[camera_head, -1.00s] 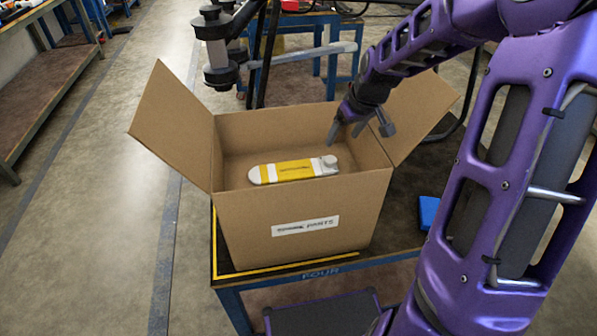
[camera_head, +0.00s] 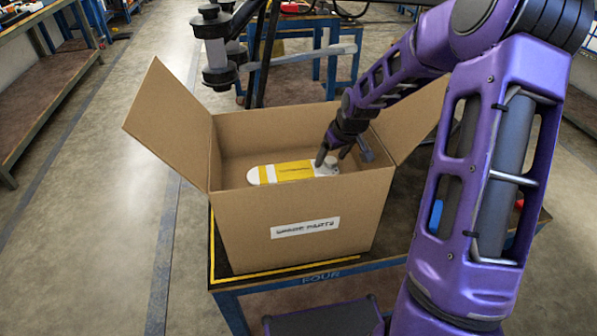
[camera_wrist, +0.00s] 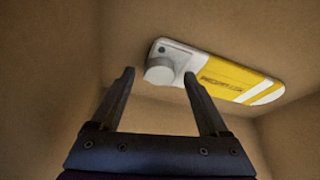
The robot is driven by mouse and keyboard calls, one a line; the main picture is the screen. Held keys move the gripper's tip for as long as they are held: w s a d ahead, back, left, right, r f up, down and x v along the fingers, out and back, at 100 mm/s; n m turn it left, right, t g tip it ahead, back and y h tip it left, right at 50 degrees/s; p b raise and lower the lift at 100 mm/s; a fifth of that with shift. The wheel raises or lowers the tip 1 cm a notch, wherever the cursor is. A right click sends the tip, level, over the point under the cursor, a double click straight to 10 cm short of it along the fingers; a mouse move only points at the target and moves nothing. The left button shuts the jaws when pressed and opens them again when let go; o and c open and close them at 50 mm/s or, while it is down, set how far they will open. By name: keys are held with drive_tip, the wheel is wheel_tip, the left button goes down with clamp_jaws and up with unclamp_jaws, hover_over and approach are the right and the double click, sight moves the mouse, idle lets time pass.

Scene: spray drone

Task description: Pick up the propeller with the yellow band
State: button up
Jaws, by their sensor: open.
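The propeller with the yellow band (camera_head: 290,172) lies in the open cardboard box (camera_head: 300,237). It is white with a wide yellow section and a round grey hub at its right end. In the wrist view the propeller (camera_wrist: 232,80) is ahead of the fingertips, with its hub between and just beyond them. My gripper (camera_head: 333,157) is inside the box at the propeller's hub end. I cannot tell whether a finger touches the hub.
The box stands on a blue-framed table (camera_head: 300,275), flaps folded out left and right. Its walls are close around my gripper. The floor on the left is clear.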

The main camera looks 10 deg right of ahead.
drive_tip(key=shift+c, duration=0.2)
clamp_jaws()
drive_tip(key=shift+r, duration=0.1)
